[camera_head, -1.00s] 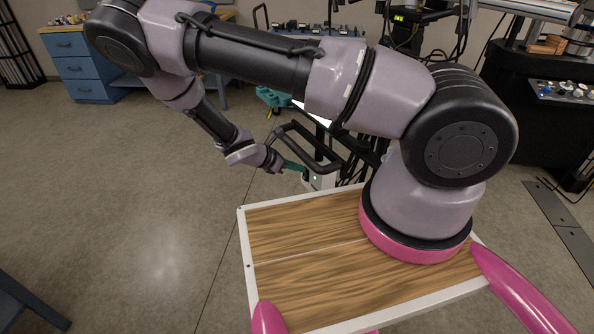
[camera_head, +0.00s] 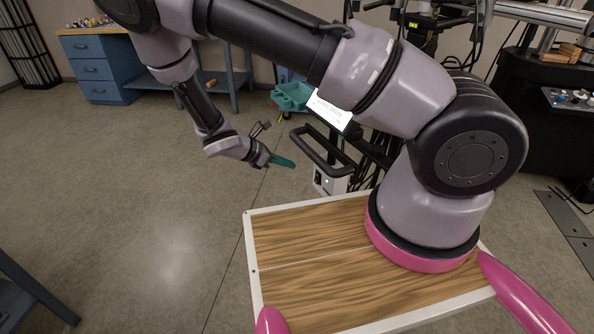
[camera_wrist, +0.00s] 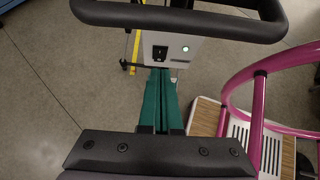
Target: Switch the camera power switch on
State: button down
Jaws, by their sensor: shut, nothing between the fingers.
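The camera power switch (camera_wrist: 160,52) is a small black rocker on the front of a white box (camera_wrist: 187,61) in the wrist view. I cannot tell which way the rocker is tipped.
The black handle bar (camera_head: 318,150) juts out above the box and crosses the top of the wrist view. A white-lit screen (camera_head: 329,113) and a teal tray (camera_head: 291,96) are behind. Open floor (camera_head: 160,190) lies to the left.

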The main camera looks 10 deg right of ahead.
jog(key=shift+s+a+r, duration=0.15)
jog(key=shift+a+r, duration=0.3)
jog(key=shift+r, duration=0.2)
jog(key=shift+s+a+r, duration=0.15)
jog(key=shift+a+r, duration=0.3)
jog(key=shift+r, duration=0.2)
